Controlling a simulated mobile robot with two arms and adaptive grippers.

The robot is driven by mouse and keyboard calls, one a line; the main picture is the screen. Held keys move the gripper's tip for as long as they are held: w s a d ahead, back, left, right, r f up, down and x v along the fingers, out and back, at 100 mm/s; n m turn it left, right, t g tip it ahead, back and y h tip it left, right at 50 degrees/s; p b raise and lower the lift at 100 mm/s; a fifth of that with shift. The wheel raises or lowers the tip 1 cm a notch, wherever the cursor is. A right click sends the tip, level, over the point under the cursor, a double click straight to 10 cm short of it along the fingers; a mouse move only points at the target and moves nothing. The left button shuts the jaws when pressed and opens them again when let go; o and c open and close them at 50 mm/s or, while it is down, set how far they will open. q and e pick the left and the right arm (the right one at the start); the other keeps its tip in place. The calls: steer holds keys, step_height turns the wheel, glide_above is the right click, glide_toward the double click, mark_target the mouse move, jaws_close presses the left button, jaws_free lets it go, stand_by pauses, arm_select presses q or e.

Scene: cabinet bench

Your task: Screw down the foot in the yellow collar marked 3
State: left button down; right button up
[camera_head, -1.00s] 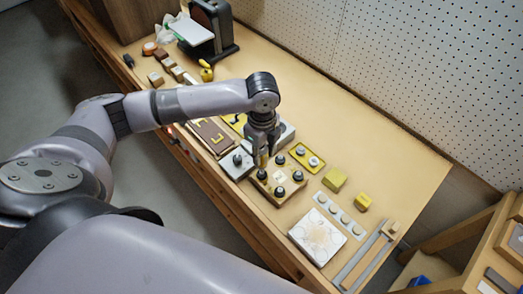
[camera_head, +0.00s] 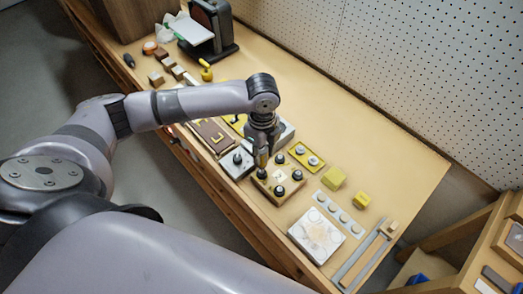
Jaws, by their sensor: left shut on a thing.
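A tan wooden block (camera_head: 268,187) on the bench holds several dark round feet. One foot (camera_head: 279,190) is at its near edge, one (camera_head: 297,175) at its right corner and one (camera_head: 280,159) at its far edge. My left gripper (camera_head: 262,160) points down over the block's left corner. It is shut on the dark foot (camera_head: 262,173) there, and its fingers hide part of it. The collar colours and numbers are too small to read, so I cannot tell which is marked 3. My right gripper is out of view.
A yellow plate (camera_head: 317,170) with two round knobs lies just beyond the block. A grey box (camera_head: 236,167) is close on the left.

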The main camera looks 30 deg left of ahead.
arm_select(q)
steer(key=shift+f, duration=0.3)
steer(key=shift+p, duration=0.4)
stand_by(0.6)
steer(key=shift+f+p, duration=0.1)
steer(key=shift+p, duration=0.7)
stand_by(1.1)
steer(key=shift+f+p, duration=0.25)
steer(key=shift+p, duration=0.65)
stand_by(1.4)
steer(key=shift+r, duration=0.1)
step_height(320, 180, up, 2)
steer(key=p, duration=0.2)
steer(key=shift+p, duration=0.35)
steer(key=shift+r+p, duration=0.65)
steer(key=shift+r, duration=1.3)
